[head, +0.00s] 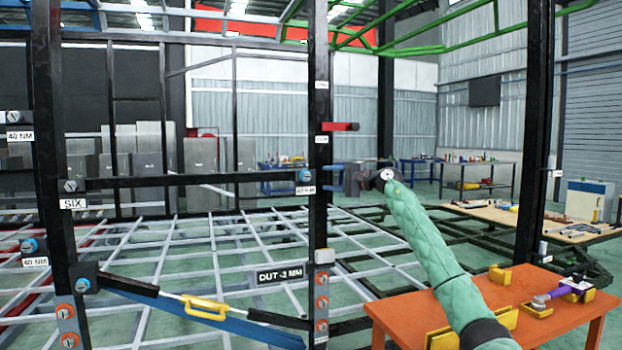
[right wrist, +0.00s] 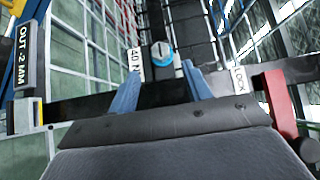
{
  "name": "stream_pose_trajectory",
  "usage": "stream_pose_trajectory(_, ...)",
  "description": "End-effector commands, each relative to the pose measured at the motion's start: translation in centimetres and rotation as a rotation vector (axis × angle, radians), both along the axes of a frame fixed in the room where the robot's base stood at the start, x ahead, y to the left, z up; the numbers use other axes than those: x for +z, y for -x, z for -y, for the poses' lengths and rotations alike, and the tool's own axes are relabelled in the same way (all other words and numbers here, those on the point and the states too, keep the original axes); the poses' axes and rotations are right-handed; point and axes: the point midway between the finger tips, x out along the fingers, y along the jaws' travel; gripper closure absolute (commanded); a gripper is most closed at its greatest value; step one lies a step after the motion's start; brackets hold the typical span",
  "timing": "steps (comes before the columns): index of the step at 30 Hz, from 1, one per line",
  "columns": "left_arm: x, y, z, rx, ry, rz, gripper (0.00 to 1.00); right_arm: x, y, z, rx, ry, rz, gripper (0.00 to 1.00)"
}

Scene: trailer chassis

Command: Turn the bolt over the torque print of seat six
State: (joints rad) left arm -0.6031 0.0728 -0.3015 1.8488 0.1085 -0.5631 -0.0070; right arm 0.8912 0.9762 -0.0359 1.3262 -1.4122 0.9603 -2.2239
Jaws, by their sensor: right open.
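The bolt (head: 305,175) has a grey head in a blue collar. It sits at the right end of the black crossbar, on the post, above a white torque print (head: 305,189) that reads about 40 NM. The SIX label (head: 73,203) is at the bar's left end, under another bolt (head: 70,185). My right gripper (head: 331,178) is open, just right of the post, its blue fingers pointing left. In the right wrist view the bolt (right wrist: 162,55) shows between and beyond the fingers, apart from them. The print (right wrist: 135,64) is partly hidden. My left gripper is not in view.
A red lever (head: 340,127) juts from the post above my right gripper; it also shows in the right wrist view (right wrist: 280,103). Orange bolts (head: 321,303) and an OUT -2 MM sign (head: 280,274) are lower. An orange table (head: 480,292) stands at lower right under my arm.

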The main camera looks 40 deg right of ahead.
Motion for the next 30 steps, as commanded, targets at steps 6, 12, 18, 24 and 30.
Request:
stream_pose_trajectory(6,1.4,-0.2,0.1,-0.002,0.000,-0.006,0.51,0.3,-2.5,-1.4,0.002,-0.003,0.002,0.51)
stream_pose_trajectory(12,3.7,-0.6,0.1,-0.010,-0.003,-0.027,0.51,0.2,-5.0,-2.6,0.002,-0.005,0.001,0.51)
stream_pose_trajectory(18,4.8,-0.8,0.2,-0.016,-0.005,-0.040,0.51,0.1,-6.4,-3.3,0.001,-0.004,0.000,0.51)
stream_pose_trajectory(24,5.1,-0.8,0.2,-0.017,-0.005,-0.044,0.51,0.0,-6.6,-3.4,0.000,-0.004,0.000,0.51)
stream_pose_trajectory(30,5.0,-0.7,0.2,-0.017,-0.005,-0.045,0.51,0.1,-6.6,-3.4,0.000,-0.004,0.000,0.65)
